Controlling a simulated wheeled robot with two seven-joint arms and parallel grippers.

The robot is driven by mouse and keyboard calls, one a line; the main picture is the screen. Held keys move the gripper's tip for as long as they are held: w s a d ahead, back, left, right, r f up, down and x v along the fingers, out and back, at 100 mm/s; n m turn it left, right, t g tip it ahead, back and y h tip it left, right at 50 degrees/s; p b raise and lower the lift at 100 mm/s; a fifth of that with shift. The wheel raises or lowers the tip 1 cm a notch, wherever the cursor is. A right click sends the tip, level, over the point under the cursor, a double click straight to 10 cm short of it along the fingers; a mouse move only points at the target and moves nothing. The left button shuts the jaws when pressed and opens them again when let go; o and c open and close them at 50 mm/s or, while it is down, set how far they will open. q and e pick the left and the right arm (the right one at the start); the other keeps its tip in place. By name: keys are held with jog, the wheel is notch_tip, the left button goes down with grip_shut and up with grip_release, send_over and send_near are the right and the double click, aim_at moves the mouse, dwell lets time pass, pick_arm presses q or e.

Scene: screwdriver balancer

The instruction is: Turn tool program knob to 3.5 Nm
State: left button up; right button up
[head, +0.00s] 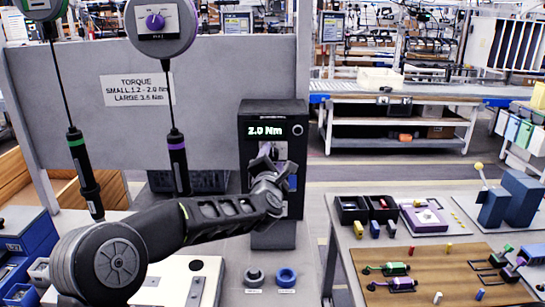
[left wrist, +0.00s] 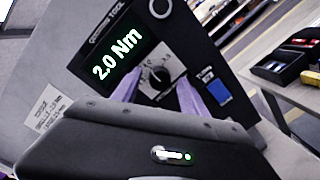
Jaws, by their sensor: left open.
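The dark tool controller (head: 246,170) stands upright on the bench, and its green display (head: 265,130) reads 2.0 Nm. In the left wrist view the display (left wrist: 118,55) reads the same. The program knob (left wrist: 158,74) is a dark round dial with a pale pointer, on a light scale plate below the display. My left gripper (head: 268,158) is in front of the controller and hides the knob in the head view. Its two fingers are apart, one on each side of the knob in the left wrist view (left wrist: 160,84). I cannot tell whether they touch it. My right gripper is out of view.
Two screwdrivers, green-banded (head: 84,175) and purple-banded (head: 178,160), hang left of the controller. A torque sign (head: 137,89) is on the grey panel. A blue switch or button (left wrist: 217,88) sits right of the knob. The right table (head: 345,250) holds parts and tools.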

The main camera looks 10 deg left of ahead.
pick_arm(q)
grip_shut()
dwell(0.5)
